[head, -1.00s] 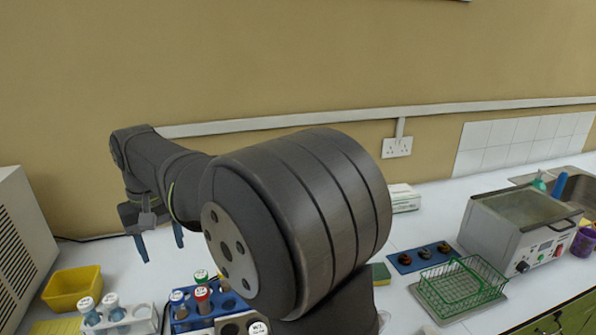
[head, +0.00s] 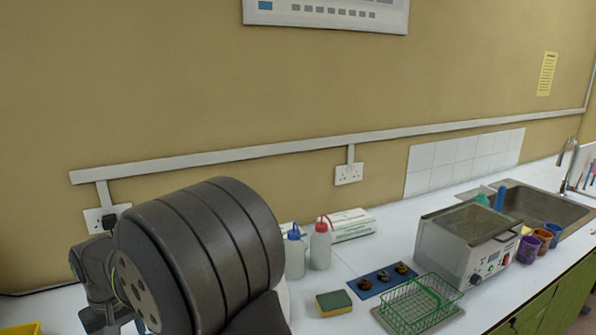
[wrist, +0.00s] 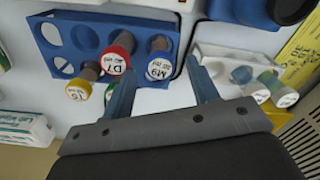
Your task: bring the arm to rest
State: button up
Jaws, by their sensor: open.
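My gripper (wrist: 160,68) is open and empty in the wrist view, its two blue fingers spread apart. The fingers overlap the view of a blue rack (wrist: 118,16) and a white rack (wrist: 212,62); I cannot tell the height between them. The blue rack holds vials, among them a red-capped one marked D7 (wrist: 115,60) and a blue-capped one (wrist: 159,66). In the head view my arm is at the lower left, and the gripper end is mostly cut off by the bottom edge.
A white bottle with a blue cap (head: 295,255) and one with a red cap (head: 320,248) stand right of my arm. A sponge (head: 334,303), green wire basket (head: 420,302), grey bath (head: 466,243) and sink (head: 535,206) lie further right. Bare white bench separates the sponge and bottles.

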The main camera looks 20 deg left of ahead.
jog(key=shift+s+d+f, duration=0.1)
jog(key=shift+d+f, duration=0.05)
jog(key=shift+f, duration=0.45)
jog(key=shift+d+f, duration=0.1)
jog(key=shift+f, duration=0.45)
jog(key=shift+a+f, duration=0.2)
jog(key=shift+d, duration=0.1)
jog(key=shift+r, duration=0.1)
jog(key=shift+o, duration=0.3)
